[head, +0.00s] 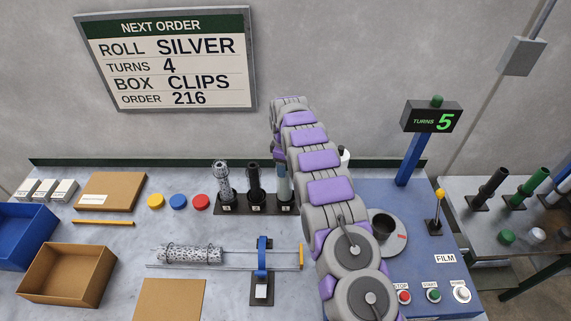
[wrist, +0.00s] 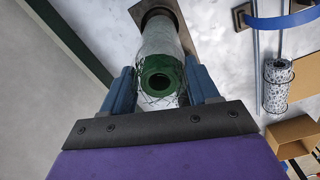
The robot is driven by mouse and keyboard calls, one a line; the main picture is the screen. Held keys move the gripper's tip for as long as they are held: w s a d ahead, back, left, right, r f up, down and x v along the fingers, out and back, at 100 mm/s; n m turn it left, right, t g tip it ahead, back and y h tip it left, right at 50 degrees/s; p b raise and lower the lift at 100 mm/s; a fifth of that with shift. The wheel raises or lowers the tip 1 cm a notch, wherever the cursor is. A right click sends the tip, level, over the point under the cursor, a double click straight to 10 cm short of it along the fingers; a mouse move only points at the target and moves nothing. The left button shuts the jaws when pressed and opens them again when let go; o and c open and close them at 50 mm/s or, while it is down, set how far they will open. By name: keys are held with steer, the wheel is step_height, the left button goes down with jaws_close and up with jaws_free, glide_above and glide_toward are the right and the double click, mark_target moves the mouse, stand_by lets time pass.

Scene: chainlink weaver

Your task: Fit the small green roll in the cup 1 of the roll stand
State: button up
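The green roll, with a green hollow core and pale meshed wrapping, stands on end between the fingers of my gripper (wrist: 160,85) in the wrist view; I see its core (wrist: 159,82) end-on. My blue fingers lie close along both sides and look shut on it. Its far end meets a dark round cup (wrist: 158,14); how deep it sits is hidden. In the head view the roll stand (head: 238,209) has three cups. A mesh roll (head: 222,180) is in the left one, a black roll (head: 254,182) in the middle, a pale roll (head: 285,185) at the right, below my gripper. Cup numbers are too small to read.
A mesh roll (head: 190,255) lies on rods beside a blue arch (head: 262,258) in front of the stand. A cardboard box (head: 66,273) and blue bin (head: 22,234) stand left. The blue film machine (head: 445,225) is right, partly behind my arm. A wall rises behind.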

steer(key=shift+o, duration=0.8)
steer(key=shift+a, duration=0.1)
steer(key=shift+o, duration=0.7)
steer(key=shift+s+r, duration=0.1)
steer(key=shift+o, duration=0.8)
steer(key=shift+d, duration=0.3)
steer(key=shift+o, duration=0.2)
steer(key=shift+d, duration=0.45)
step_height(320, 180, up, 17)
steer(key=p, duration=0.4)
steer(key=shift+w+d+r, duration=0.15)
steer(key=shift+w, duration=0.05)
